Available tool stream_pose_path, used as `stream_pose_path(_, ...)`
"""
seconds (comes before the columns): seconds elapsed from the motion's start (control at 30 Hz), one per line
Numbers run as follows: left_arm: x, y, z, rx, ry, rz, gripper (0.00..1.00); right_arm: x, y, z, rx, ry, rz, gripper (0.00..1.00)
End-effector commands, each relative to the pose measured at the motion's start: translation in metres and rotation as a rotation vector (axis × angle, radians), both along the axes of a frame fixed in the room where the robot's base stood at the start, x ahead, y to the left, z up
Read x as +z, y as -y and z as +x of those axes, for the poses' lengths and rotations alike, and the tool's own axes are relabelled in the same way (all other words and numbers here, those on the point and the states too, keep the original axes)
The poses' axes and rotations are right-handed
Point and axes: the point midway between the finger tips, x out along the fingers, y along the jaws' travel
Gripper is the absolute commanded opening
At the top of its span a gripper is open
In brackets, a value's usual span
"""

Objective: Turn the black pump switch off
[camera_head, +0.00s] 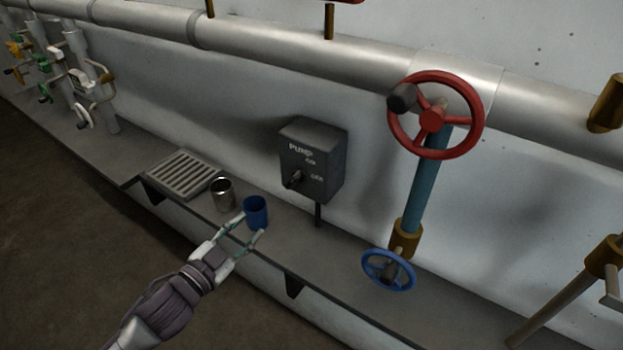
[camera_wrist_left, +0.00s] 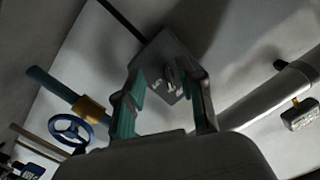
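The dark pump switch box (camera_head: 312,160) is on the wall at the centre of the head view, lettered PUMP, with ON above OFF on its right side. Its black knob (camera_head: 293,179) is at the lower left of its face; I cannot tell which mark it points to. In the left wrist view the box (camera_wrist_left: 150,62) and knob (camera_wrist_left: 169,74) show beyond and between the fingertips. My left gripper (camera_head: 252,224) is open and empty, lower left of the box and apart from it. It also shows open in the left wrist view (camera_wrist_left: 168,78). My right gripper is not in view.
A blue cup (camera_head: 256,214) on the grey ledge (camera_head: 330,272) appears right by the left fingertips. A metal cup (camera_head: 222,194) and a grate (camera_head: 181,174) are to its left. A red wheel (camera_head: 432,118) and blue wheel (camera_head: 389,269) are right of the box.

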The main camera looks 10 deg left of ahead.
Motion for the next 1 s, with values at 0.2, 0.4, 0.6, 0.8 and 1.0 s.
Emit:
stream_pose_path(0.2,0.050,0.020,-0.007,-0.058,0.080,-0.002,0.39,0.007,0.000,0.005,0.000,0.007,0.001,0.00)
stream_pose_path(0.4,0.053,0.028,0.016,-0.058,0.084,-0.003,0.39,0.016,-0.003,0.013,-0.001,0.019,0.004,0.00)
stream_pose_path(0.6,0.054,0.042,0.057,-0.055,0.084,-0.003,0.39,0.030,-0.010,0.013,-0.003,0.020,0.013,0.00)
stream_pose_path(0.8,0.052,0.056,0.094,-0.056,0.081,-0.004,0.39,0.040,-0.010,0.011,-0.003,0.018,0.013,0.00)
stream_pose_path(1.0,0.050,0.064,0.115,-0.057,0.080,-0.003,0.39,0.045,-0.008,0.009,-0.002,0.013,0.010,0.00)
